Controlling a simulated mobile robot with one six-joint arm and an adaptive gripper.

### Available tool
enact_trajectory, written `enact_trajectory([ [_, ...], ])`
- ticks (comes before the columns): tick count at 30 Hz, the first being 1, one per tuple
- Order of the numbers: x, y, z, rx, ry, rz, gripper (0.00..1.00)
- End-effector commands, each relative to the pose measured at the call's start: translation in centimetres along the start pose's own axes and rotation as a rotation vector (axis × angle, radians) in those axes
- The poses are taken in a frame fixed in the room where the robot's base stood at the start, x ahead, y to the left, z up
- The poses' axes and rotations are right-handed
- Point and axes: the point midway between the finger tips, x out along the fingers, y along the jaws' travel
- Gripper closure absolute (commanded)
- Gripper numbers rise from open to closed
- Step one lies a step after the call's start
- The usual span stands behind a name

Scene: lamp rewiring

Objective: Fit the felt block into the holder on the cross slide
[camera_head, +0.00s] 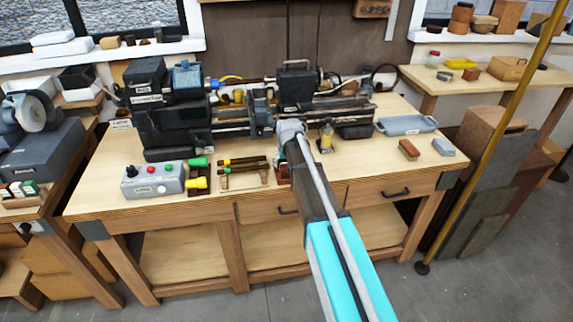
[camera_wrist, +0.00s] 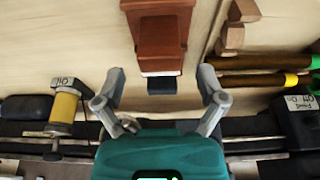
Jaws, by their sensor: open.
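My gripper (camera_wrist: 161,78) is open, its two fingers spread wide with nothing gripped. In the head view my gripper (camera_head: 291,128) is over the bench, just in front of the lathe. In the wrist view a red-brown block-like piece (camera_wrist: 160,35) with a white band and a small dark block (camera_wrist: 161,86) at its end lie between the fingers, clear of both. I cannot tell for certain which piece is the felt block. The cross slide (camera_head: 262,110) is on the lathe behind my gripper; its holder cannot be made out, partly hidden by the arm.
A yellow oiler (camera_head: 326,137) stands right of my gripper. Several handled tools (camera_head: 245,163) lie on a rack to its left, beside a grey control box (camera_head: 153,182). A brown brush-like block (camera_head: 408,149), a grey block (camera_head: 443,147) and a grey tray (camera_head: 407,124) are at the right.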

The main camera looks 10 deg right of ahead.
Motion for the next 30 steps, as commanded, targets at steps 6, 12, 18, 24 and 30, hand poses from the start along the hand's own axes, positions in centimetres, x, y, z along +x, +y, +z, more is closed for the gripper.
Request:
enact_trajectory([
  [6,1.43,0.00,0.03,0.000,0.000,0.000,0.10],
  [12,1.67,0.00,0.00,0.000,0.000,0.000,0.10],
  [18,1.63,-0.01,-0.01,0.000,0.000,0.000,0.10],
  [24,1.63,-0.02,0.00,0.000,0.000,0.000,0.34],
  [30,1.63,-0.03,0.00,0.000,0.000,0.000,0.71],
])
